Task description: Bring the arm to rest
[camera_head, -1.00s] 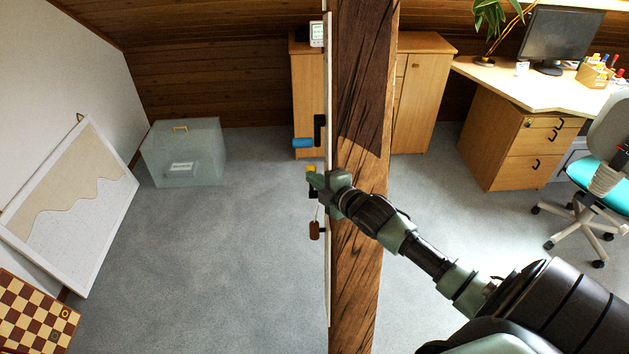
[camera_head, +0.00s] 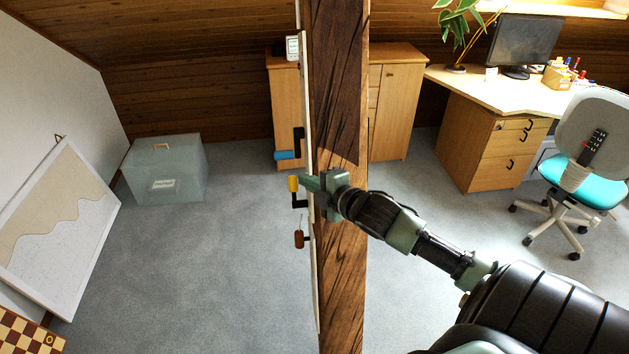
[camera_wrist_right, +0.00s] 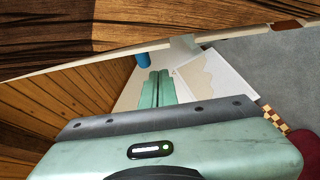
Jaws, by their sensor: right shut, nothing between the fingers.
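My right arm reaches in from the lower right of the head view, in front of the timber post (camera_head: 338,90). My right gripper (camera_head: 308,182) points left across the post, its tips close to a yellow-handled item (camera_head: 293,184) on the thin board (camera_head: 306,120) along the post's left side. I cannot tell whether they touch. In the right wrist view the two green fingers of the gripper (camera_wrist_right: 157,88) lie together, shut and empty. My left gripper is not in view.
A blue item (camera_head: 285,155) and a red-brown item (camera_head: 299,239) are also at the board. A grey box (camera_head: 165,175) and a leaning map (camera_head: 60,225) stand left. Cabinet (camera_head: 395,105), desk (camera_head: 480,82) and swivel chair (camera_head: 590,130) are behind right. Carpet between is clear.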

